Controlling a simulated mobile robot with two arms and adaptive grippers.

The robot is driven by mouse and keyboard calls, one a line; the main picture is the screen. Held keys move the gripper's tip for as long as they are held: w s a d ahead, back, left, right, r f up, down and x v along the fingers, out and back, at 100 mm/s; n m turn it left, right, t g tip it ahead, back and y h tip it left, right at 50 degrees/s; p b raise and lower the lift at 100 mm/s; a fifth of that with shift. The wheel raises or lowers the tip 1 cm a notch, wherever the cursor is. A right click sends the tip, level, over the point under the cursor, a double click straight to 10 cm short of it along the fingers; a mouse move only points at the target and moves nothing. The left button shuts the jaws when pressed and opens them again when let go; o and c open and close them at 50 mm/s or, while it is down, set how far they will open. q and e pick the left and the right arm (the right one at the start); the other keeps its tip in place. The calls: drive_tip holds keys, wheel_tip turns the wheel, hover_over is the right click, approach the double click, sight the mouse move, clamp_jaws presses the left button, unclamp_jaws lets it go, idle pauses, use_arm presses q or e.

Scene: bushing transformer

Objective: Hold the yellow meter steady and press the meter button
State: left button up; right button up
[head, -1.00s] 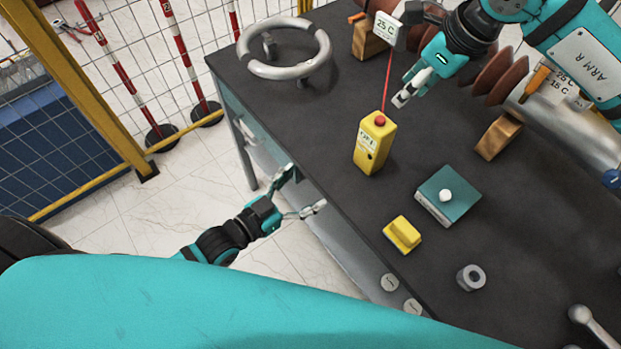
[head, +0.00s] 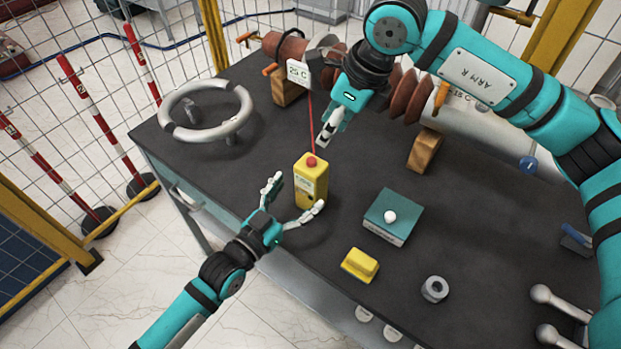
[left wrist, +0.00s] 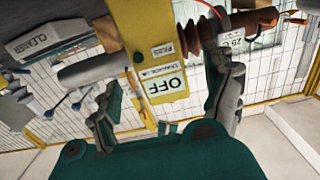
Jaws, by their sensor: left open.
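The yellow meter (head: 311,183) stands upright on the dark table, with a red button (head: 311,161) on top and a red lead rising behind it. My left gripper (head: 295,197) is open at table height, with one finger on each side of the meter's near part; I see no clear grip on it. In the left wrist view the meter (left wrist: 155,45) shows its OFF label between the open fingers (left wrist: 165,105), with gaps on both sides. My right gripper (head: 326,138) hangs above and slightly right of the button, fingers together, apart from it.
A teal box with a white knob (head: 388,222), a yellow block (head: 360,265) and a metal nut (head: 435,289) lie right of the meter. A grey ring handwheel (head: 205,130) is at the left. The bushing (head: 405,95) lies behind on wooden blocks.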

sight(304, 188)
use_arm(q)
drive_tip(key=shift+x, duration=2.8)
drive_tip(key=shift+c, duration=0.3)
drive_tip(key=c, duration=1.3)
drive_tip(key=shift+c, duration=0.8)
use_arm(e)
drive_tip(key=shift+c, duration=0.6)
clamp_jaws()
